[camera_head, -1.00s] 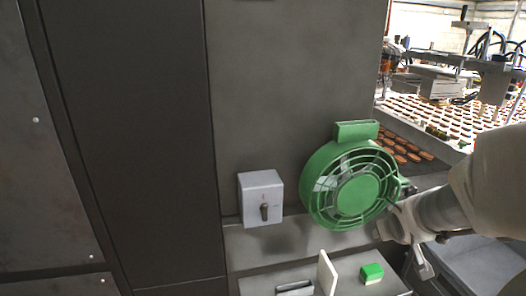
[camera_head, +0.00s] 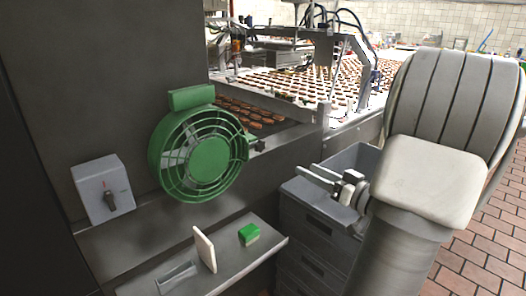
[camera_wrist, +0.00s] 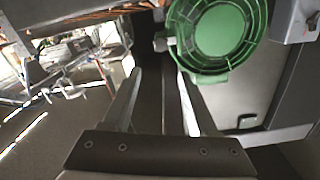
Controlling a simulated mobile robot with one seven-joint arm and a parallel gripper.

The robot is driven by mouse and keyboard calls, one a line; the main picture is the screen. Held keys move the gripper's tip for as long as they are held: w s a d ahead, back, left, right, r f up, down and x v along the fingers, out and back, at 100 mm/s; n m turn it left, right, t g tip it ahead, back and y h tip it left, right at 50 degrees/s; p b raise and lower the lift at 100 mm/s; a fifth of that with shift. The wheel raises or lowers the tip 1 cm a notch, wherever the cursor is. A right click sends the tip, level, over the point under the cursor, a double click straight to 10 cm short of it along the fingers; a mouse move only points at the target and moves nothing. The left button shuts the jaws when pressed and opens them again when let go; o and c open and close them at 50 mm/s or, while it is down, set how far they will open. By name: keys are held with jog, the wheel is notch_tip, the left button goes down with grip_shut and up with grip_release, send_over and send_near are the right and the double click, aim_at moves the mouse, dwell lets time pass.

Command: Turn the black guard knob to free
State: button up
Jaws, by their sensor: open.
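The green round fan guard (camera_head: 200,158) is on the front of the grey machine in the head view. A small dark knob-like fitting (camera_head: 257,146) sticks out at its right edge. In the wrist view the guard (camera_wrist: 217,38) is upper right, with a greyish fitting (camera_wrist: 162,42) at its left edge. A grey box (camera_head: 92,180) left of the guard carries a black rotary handle (camera_head: 111,201). My gripper (camera_head: 306,174) is open and empty, right of the guard and apart from it. In the wrist view its fingers (camera_wrist: 160,72) point toward the fitting.
Grey drawers (camera_head: 310,235) stand below my gripper. A conveyor with brown biscuits (camera_head: 300,82) runs behind. Tiled floor (camera_head: 490,235) is clear at right.

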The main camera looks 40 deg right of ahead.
aim_at(261, 146)
jog(key=w, duration=0.5)
jog(key=w+a+b, duration=0.1)
jog(key=w, duration=1.1)
jog(key=shift+w+a+b, duration=0.15)
jog(key=shift+a+b, duration=0.05)
jog(key=shift+b, duration=0.2)
grip_shut()
